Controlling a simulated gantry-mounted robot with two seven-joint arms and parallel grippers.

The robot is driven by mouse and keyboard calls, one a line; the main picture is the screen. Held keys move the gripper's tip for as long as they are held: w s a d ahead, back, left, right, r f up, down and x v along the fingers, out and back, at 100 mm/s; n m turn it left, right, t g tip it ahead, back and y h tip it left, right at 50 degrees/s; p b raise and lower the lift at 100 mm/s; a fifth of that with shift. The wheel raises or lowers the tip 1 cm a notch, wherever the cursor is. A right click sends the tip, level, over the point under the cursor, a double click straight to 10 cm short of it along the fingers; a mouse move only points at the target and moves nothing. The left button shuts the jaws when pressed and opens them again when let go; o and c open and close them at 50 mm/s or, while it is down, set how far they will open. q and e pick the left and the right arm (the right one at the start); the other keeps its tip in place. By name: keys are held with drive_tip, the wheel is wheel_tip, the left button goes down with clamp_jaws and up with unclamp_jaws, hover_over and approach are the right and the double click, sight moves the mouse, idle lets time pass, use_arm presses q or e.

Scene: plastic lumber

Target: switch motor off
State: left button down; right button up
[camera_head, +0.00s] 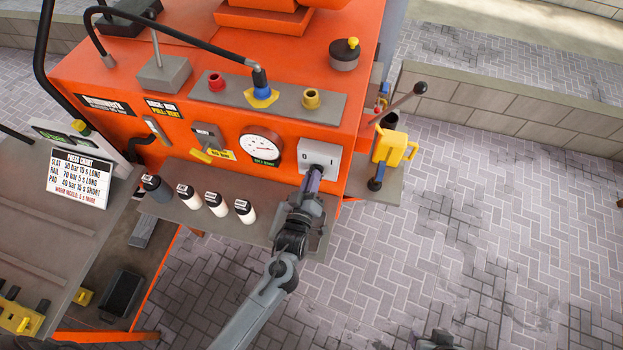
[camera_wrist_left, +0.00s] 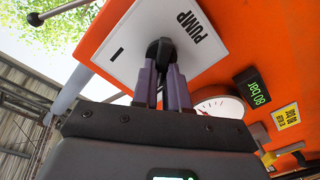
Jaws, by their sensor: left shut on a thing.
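A light grey switch plate (camera_head: 331,155) sits on the front of the orange machine, with a "0" mark near its upper left corner. In the left wrist view the plate (camera_wrist_left: 135,45) reads "PUMP" and has an "I" mark. A black rotary knob (camera_wrist_left: 160,50) stands out from its middle. My left gripper (camera_head: 314,180) reaches up to the plate. Its purple fingers (camera_wrist_left: 163,72) are shut on the black knob. The fingers and arm hide most of the knob in the head view.
A pressure gauge (camera_head: 261,150) is left of the plate. Several small bottles (camera_head: 216,204) stand on a grey shelf below. A yellow jug (camera_head: 391,148) and a black-knobbed lever (camera_head: 404,102) are to the right. Open paving lies at the right.

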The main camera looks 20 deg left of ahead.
use_arm(q)
drive_tip(key=c, duration=1.1)
unclamp_jaws()
drive_tip(key=shift+c, duration=0.2)
drive_tip(key=s+d+b, duration=0.1)
drive_tip(key=s, duration=0.9)
drive_tip(key=shift+s+d, duration=0.25)
drive_tip(key=shift+s, duration=0.1)
drive_tip(key=s+a+r+m+g+h, duration=0.2)
drive_tip(key=a+m+g+h, duration=0.1)
drive_tip(key=a+m, duration=0.15)
drive_tip(key=s+a+f+m+g, duration=0.2)
drive_tip(key=s+m+g, duration=0.5)
drive_tip(key=s+g, duration=0.6)
wheel_tip(320, 180, up, 16)
drive_tip(key=s+t+p, duration=0.1)
drive_tip(key=p, duration=1.5)
drive_tip(key=shift+s+f+n+t, duration=0.25)
drive_tip(key=shift+s+n+t, duration=0.1)
drive_tip(key=shift+s+t, duration=0.05)
